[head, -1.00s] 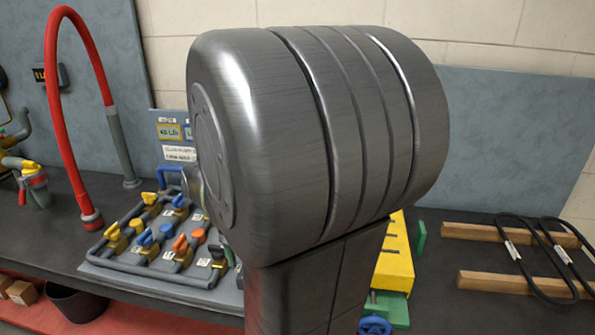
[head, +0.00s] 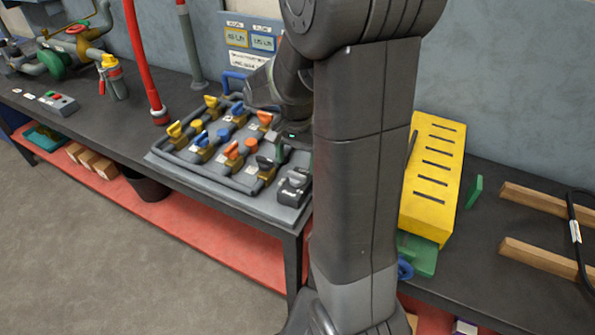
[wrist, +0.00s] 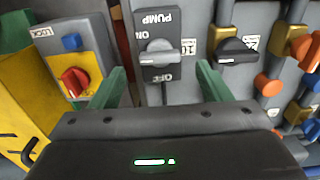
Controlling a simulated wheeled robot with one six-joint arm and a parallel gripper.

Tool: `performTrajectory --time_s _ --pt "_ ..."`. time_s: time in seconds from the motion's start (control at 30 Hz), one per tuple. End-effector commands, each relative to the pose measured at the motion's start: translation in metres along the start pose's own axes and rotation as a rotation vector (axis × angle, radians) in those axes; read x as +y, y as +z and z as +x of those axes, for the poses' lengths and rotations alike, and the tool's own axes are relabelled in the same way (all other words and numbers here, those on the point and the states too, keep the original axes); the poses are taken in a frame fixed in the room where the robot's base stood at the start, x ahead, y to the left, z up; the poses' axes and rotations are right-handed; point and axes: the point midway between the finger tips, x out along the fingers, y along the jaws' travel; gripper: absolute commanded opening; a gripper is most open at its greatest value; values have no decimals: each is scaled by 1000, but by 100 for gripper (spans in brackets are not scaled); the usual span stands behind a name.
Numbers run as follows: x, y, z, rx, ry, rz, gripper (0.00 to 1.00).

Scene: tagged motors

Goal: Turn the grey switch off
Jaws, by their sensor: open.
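The grey switch (wrist: 158,62) is a dark box with a grey rotary handle in the wrist view, marked PUMP, ON and OFF. Its handle lies across the box, its white line running sideways. ON is printed on the PUMP side and OFF on the side nearer my gripper. In the head view the switch (head: 294,188) sits at the board's front right corner. My gripper (wrist: 162,74) is open, its green fingers on either side of the switch in the picture; I see no contact.
The pipe board (head: 180,162) carries several coloured valves. A yellow slotted box (head: 433,180) stands right of my arm.

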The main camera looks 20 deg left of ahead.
Motion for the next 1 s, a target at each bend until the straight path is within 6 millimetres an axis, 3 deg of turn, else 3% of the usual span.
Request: performTrajectory --time_s 0.1,0.23,0.63,0.67,0.87,1.0 --pt "1 0 22 -2 3 0 71" --pt "0 0 37 -1 1 0 71" --pt "0 0 45 1 -1 0 71" --pt "0 0 45 1 -1 0 69" --pt "0 0 45 1 -1 0 30" --pt "0 0 44 1 -1 -2 26"
